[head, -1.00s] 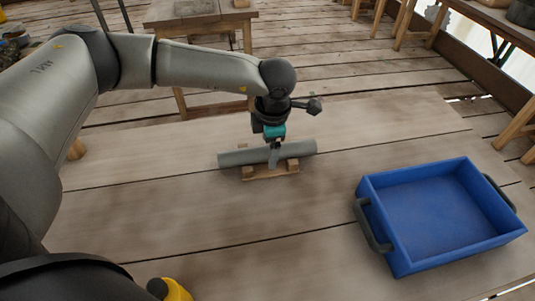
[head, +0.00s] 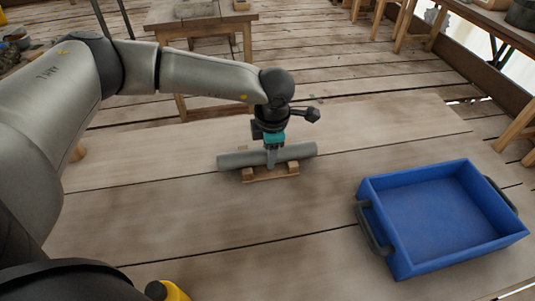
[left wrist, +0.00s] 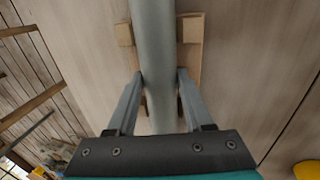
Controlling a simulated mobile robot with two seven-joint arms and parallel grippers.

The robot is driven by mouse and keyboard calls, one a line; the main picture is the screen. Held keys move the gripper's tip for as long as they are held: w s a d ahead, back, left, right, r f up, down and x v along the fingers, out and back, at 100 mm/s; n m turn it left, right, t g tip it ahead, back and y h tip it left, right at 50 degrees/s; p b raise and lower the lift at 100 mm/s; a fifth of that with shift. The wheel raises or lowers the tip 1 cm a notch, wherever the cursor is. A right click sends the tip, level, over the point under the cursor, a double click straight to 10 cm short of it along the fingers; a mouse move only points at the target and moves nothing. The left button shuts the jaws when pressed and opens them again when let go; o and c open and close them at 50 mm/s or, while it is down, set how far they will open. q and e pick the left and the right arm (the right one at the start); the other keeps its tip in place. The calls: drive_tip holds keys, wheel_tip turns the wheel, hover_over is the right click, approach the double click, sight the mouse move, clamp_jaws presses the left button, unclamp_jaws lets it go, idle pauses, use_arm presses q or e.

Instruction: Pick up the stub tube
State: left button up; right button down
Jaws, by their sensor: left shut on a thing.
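The stub tube (head: 236,159) is a grey cylinder lying level across a small wooden cradle (head: 271,174) on the table. My left gripper (head: 271,163) comes down from above and is shut on the middle of the tube. In the left wrist view the tube (left wrist: 154,40) runs between the two fingers of my left gripper (left wrist: 158,82), with the cradle (left wrist: 190,60) beneath it. I cannot tell whether the tube still touches the cradle. My right gripper is not in view.
A blue tray (head: 440,215) with dark handles stands empty on the right of the table. A yellow and black object (head: 172,291) shows at the bottom edge. The wooden tabletop (head: 200,220) is clear between the cradle and the tray.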

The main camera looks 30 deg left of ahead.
use_arm(q)
clamp_jaws()
drive_tip(key=shift+r, duration=0.1)
